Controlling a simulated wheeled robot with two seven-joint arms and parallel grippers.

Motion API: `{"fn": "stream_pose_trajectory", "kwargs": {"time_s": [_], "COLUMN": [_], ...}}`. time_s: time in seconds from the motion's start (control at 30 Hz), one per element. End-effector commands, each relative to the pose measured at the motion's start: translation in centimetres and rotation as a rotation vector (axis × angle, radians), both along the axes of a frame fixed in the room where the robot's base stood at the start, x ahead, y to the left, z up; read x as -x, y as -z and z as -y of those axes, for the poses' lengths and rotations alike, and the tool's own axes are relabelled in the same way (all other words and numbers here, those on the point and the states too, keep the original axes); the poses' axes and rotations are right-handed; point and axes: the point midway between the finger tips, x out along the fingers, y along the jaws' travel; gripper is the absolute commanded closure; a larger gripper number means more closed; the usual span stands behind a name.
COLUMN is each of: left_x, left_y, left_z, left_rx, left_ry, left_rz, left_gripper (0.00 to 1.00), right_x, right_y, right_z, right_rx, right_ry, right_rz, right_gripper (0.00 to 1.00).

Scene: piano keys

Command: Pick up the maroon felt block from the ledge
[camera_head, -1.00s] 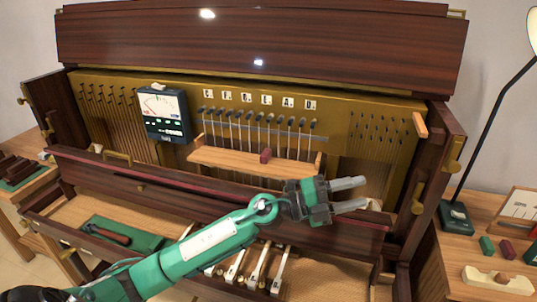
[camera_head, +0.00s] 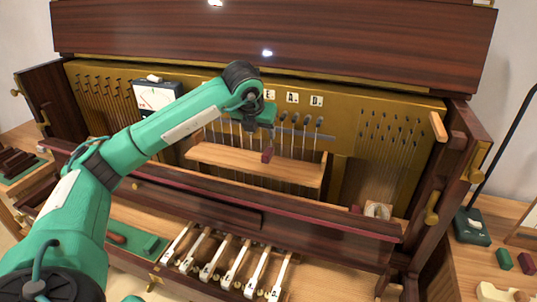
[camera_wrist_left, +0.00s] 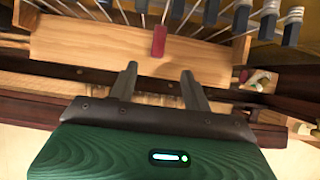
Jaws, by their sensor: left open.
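The maroon felt block (camera_head: 267,155) sits on the wooden ledge (camera_head: 220,156) inside the piano, near the ledge's middle. It also shows in the left wrist view (camera_wrist_left: 159,41), upright against the pale wood ledge (camera_wrist_left: 95,48). My left gripper (camera_wrist_left: 160,75) is open and empty, its two fingers pointing toward the block, which lies beyond the fingertips and roughly between their lines. In the head view my left wrist hangs just above the block, and its fingers are hard to make out. My right gripper is in neither view.
Tuning pins and strings stand close behind the ledge, with hammers (camera_wrist_left: 270,20) near it. A dark meter (camera_head: 156,96) stands left of the arm. A maroon rail (camera_head: 330,214) runs in front. Another maroon block (camera_head: 526,263) and a green block (camera_head: 504,258) lie on the right side table.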

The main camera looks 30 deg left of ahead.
Motion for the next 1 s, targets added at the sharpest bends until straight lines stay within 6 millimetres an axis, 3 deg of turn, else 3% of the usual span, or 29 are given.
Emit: {"fn": "stream_pose_trajectory", "kwargs": {"time_s": [0.3,0.57,0.83,1.0], "left_x": [-2.9,-3.9,-5.8,-6.1], "left_y": [5.2,6.8,10.0,10.6], "left_z": [-0.6,-0.9,-1.7,-1.8], "left_rx": [0.002,0.004,0.004,0.003], "left_ry": [0.003,0.005,0.005,0.006], "left_rz": [-0.005,-0.003,-0.003,-0.001], "left_gripper": [0.51,0.51,0.51,0.51], "right_x": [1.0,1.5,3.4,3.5], "right_y": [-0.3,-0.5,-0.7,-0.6], "right_z": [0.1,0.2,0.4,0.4], "right_rx": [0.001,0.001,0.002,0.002], "right_ry": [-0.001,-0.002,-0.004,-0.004], "right_rz": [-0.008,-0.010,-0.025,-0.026], "right_gripper": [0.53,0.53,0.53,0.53]}}
